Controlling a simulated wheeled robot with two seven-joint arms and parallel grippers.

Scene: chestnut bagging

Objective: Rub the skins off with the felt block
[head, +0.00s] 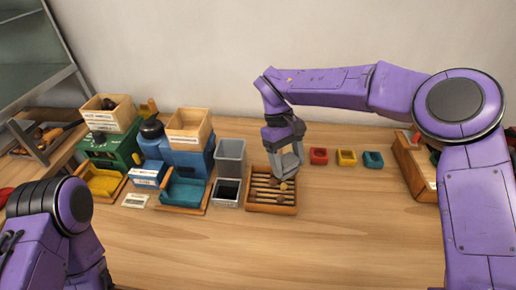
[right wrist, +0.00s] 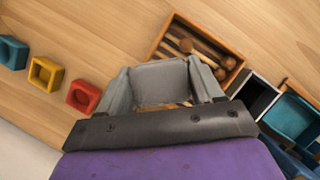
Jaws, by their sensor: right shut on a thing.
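My right gripper (head: 287,172) points down over the back right part of a slotted wooden tray (head: 272,209). In the right wrist view, its two grey fingers (right wrist: 163,88) are shut on a grey block (right wrist: 160,80), seemingly the felt block. Some tan bits show just below the block, too small to name. I cannot tell whether the block touches anything in the tray. No loose skins can be made out. My left arm shows at the left, but its gripper is out of the picture.
Red (head: 318,156), yellow (head: 346,157) and teal (head: 373,159) cups stand right of the tray. A grey bin (head: 230,152) and a dark-filled container (head: 226,193) stand left of it. Green (head: 110,150) and blue (head: 187,160) machines are farther left. The front table is clear.

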